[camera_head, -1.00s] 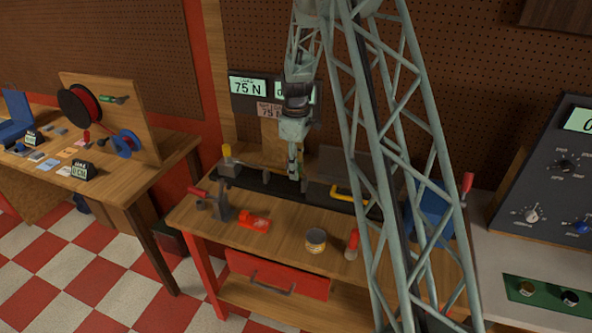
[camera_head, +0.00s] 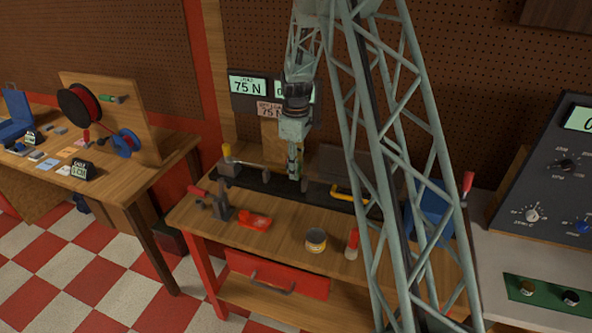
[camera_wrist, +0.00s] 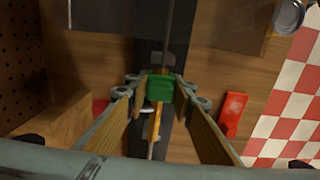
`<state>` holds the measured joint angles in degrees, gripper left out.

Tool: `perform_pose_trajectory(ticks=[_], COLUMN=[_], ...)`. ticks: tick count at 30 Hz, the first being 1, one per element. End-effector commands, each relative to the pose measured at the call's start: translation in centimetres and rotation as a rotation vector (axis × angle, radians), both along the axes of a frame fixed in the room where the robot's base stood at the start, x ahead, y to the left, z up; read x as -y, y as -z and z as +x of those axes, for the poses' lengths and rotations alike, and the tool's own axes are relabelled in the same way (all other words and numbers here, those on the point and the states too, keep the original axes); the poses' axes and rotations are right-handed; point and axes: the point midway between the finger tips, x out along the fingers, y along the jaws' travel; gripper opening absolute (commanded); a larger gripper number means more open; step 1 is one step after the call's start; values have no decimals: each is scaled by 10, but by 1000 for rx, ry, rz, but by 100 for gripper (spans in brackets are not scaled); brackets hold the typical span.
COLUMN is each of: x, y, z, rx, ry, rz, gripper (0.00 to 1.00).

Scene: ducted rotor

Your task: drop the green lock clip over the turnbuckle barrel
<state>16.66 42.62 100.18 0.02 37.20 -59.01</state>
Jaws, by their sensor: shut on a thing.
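My gripper (camera_wrist: 158,88) is shut on the green lock clip (camera_wrist: 160,87), which shows as a small green block between the fingertips in the wrist view. The turnbuckle barrel (camera_wrist: 155,122) is a thin orange-yellow piece in line with a rod, and in the wrist view it runs out from beneath the clip. I cannot tell whether the clip touches the barrel. In the head view my gripper (camera_head: 294,172) points down over the black rail on the middle bench, and the clip is too small to make out there.
A red tray (camera_head: 255,221), a tin (camera_head: 316,240) and a red-topped bottle (camera_head: 352,244) stand on the bench front. A vise-like tool (camera_head: 222,205) stands at the left. Readouts showing 75 N (camera_head: 247,85) hang behind. A yellow-handled tool (camera_head: 349,193) lies right of my gripper.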

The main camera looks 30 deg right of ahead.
Motion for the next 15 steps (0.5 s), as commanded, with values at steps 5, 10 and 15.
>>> perform_pose_trajectory(ticks=[5,10,15], x=[0,0,0], y=[0,0,0], z=[0,0,0], rx=[0,0,0], ry=[0,0,0], rz=[0,0,0], gripper=[12,31,38])
